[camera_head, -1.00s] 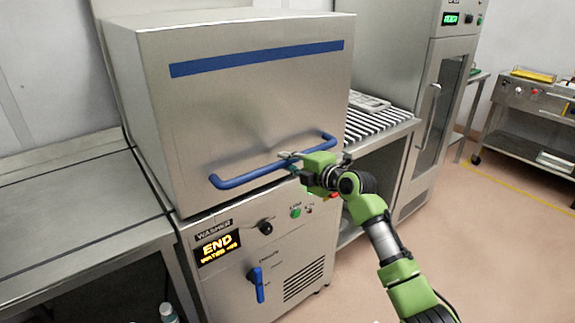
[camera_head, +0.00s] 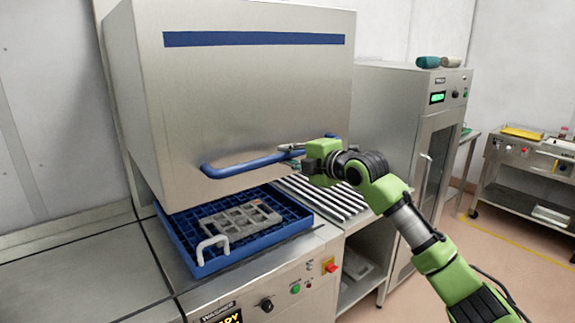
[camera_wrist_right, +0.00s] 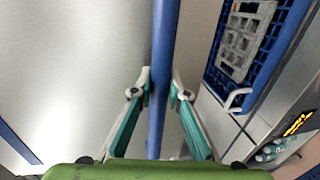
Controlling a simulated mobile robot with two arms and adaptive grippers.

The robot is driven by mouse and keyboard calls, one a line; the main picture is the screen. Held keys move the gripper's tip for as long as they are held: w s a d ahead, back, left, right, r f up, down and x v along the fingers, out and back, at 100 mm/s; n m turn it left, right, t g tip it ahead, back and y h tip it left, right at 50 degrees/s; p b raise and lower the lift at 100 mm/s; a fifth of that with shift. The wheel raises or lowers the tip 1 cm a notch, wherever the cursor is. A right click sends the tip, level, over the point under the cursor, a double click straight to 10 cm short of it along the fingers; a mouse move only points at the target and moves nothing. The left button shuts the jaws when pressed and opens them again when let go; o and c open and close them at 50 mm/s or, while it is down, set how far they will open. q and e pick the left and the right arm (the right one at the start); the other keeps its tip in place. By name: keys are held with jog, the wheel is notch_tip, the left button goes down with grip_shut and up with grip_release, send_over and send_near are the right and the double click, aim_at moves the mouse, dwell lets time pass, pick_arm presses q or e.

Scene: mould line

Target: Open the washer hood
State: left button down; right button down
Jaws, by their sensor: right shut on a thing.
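The washer hood (camera_head: 245,95) is a large steel box with a blue stripe, raised clear of the washer's base (camera_head: 255,280). Its blue bar handle (camera_head: 235,169) runs along the lower front. My right gripper (camera_head: 292,149) is shut on this handle near its right end. In the right wrist view the handle (camera_wrist_right: 162,60) passes between the two fingertips (camera_wrist_right: 160,90). Under the hood a blue rack (camera_head: 185,240) holds a grey mould tray with square pockets (camera_head: 238,219). The rack has a white handle (camera_head: 210,246) at its front. My left gripper is not in view.
A steel counter (camera_head: 75,270) lies to the left and a roller table (camera_head: 325,196) to the right. A tall steel cabinet (camera_head: 398,110) stands behind my right arm. A trolley (camera_head: 525,165) is at the far right, with open floor before it.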

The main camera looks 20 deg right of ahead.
jog(key=shift+r, duration=0.7)
jog(key=c, duration=1.9)
grip_release()
jog(key=v, duration=1.2)
